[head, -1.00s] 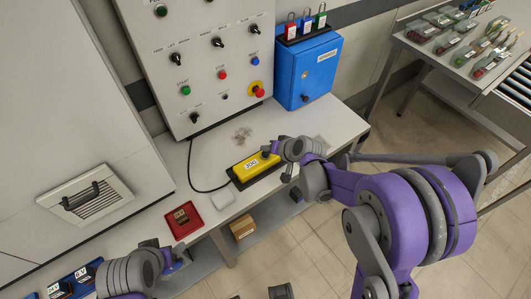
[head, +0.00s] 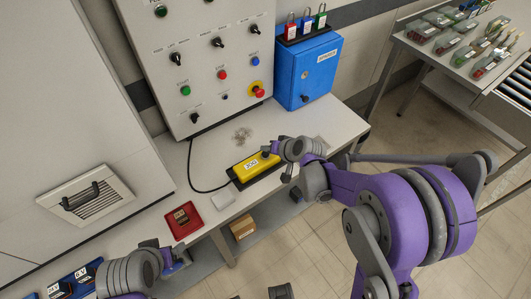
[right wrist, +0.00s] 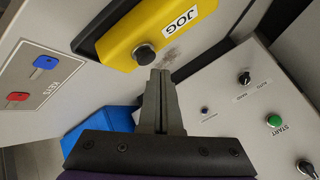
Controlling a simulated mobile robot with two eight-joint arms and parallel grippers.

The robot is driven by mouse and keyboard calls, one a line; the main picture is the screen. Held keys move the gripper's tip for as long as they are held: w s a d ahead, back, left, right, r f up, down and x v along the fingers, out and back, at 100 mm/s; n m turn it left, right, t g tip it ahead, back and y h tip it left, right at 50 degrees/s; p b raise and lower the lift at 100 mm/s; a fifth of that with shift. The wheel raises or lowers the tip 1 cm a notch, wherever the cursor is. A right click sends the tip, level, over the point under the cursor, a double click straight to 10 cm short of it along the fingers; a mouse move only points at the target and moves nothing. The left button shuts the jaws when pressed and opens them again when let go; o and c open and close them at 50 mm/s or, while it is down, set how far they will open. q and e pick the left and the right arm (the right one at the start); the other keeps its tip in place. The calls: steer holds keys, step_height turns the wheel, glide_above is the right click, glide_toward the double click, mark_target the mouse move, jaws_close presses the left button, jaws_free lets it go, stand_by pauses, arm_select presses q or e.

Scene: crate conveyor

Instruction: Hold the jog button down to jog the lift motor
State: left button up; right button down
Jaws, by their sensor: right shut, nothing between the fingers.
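The yellow jog pendant (head: 250,168) lies on a dark base on the bench in the head view, with a black cable running from its left end. The right wrist view shows its JOG label and its round black jog button (right wrist: 145,54). My right gripper (head: 268,152) is at the pendant's right end. In the right wrist view its fingers (right wrist: 160,74) are shut and empty, tips close beside the button; whether they touch it I cannot tell. My left gripper (head: 178,259) is low at the left, apart from the pendant; its jaw opening is unclear.
The control panel (head: 205,50) and blue box (head: 307,70) stand behind the bench. The bench's front edge is close.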

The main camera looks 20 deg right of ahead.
mark_target(267, 156)
stand_by(0.4)
steer(key=shift+f+b, duration=0.4)
steer(key=shift+f, duration=0.05)
steer(key=shift+f+b, duration=0.45)
stand_by(0.5)
steer(key=shift+r, duration=0.15)
stand_by(2.5)
steer(key=shift+r+p, duration=0.6)
steer(key=shift+r, duration=0.15)
steer(key=shift+r+p, duration=1.65)
steer(key=shift+r, duration=0.9)
steer(key=shift+f, duration=0.1)
